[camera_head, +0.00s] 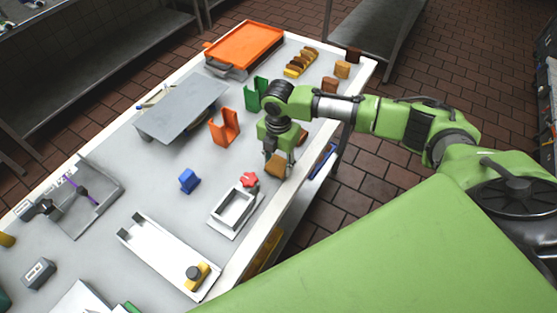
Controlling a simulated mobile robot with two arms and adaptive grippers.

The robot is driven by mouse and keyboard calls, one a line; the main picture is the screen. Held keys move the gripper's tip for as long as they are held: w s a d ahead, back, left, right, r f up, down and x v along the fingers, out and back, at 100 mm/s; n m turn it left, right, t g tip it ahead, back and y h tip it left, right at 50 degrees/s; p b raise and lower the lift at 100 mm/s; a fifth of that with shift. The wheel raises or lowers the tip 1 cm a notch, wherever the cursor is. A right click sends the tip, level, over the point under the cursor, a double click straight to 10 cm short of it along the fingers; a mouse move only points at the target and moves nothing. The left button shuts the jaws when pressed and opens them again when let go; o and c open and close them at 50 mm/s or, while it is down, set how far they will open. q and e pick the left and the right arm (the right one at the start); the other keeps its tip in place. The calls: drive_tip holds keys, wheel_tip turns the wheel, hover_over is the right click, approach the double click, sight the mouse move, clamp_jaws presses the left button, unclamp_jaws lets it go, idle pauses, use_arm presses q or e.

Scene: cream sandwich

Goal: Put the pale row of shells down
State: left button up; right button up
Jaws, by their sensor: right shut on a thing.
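My right gripper (274,172) points down over the table's right edge side and is shut on a tan-brown piece (276,164), which I take for the pale row of shells. The fingers and wrist hide much of it, so its separate shells cannot be made out. I cannot tell whether it touches the table. My left gripper is not in view.
A small white-rimmed tray (223,220) and a red piece (249,179) lie close to the gripper. An orange holder (225,128) and a green holder (257,92) stand farther back. Several yellow and brown pieces (300,63) sit near the orange tray (245,42).

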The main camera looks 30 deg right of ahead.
sight(279, 164)
drive_tip(key=shift+f, duration=0.15)
drive_tip(key=o, duration=1.1)
wheel_tip(279, 164, up, 12)
drive_tip(key=b, duration=0.3)
drive_tip(key=shift+r, duration=0.2)
drive_tip(key=shift+s+f, duration=0.1)
